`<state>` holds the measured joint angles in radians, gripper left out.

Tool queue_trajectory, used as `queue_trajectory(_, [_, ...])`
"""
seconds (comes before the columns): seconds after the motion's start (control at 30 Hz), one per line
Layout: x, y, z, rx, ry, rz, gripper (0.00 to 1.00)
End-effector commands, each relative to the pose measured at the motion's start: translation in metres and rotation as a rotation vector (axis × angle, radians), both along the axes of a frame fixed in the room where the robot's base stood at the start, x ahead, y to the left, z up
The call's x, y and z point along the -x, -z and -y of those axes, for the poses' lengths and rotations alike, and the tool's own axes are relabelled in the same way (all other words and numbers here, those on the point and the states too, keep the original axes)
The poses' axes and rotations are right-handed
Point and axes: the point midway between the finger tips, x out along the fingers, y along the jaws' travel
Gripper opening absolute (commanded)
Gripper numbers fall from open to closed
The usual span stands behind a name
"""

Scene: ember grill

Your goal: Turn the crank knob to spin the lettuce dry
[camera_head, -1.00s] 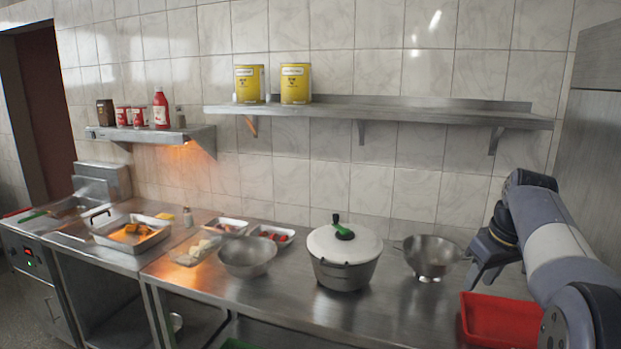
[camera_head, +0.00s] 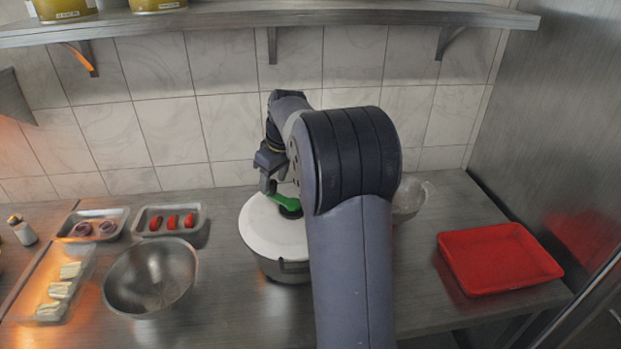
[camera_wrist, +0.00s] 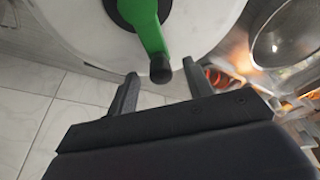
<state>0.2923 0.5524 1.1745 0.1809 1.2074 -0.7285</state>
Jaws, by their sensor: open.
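The salad spinner (camera_head: 262,232) stands on the steel counter, a pot with a white lid, partly hidden behind my arm. On its lid is a green crank (camera_head: 284,201), which also fills the top of the wrist view (camera_wrist: 146,25). The crank ends in a dark knob (camera_wrist: 160,70). My gripper (camera_head: 268,178) is open at the spinner's back left side. In the wrist view the knob lies ahead of and between my two open fingers (camera_wrist: 158,85), with no clear contact. No lettuce is visible.
A metal bowl (camera_head: 150,285) stands left of the spinner, with trays of food (camera_head: 170,222) around it. A colander (camera_head: 410,200) is partly hidden behind my arm. A red tray (camera_head: 500,262) lies at the right. A wall shelf (camera_head: 300,15) runs above.

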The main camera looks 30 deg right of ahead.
Motion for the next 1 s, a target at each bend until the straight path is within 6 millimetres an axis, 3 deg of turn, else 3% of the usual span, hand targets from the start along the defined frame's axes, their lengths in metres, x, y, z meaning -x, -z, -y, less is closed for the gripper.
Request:
queue_trajectory(0.4, [-0.0020, 0.0090, -0.0011, 0.000, 0.000, 0.000, 0.49])
queue_trajectory(1.0, [-0.0019, 0.0085, -0.0010, 0.000, 0.000, 0.000, 0.03])
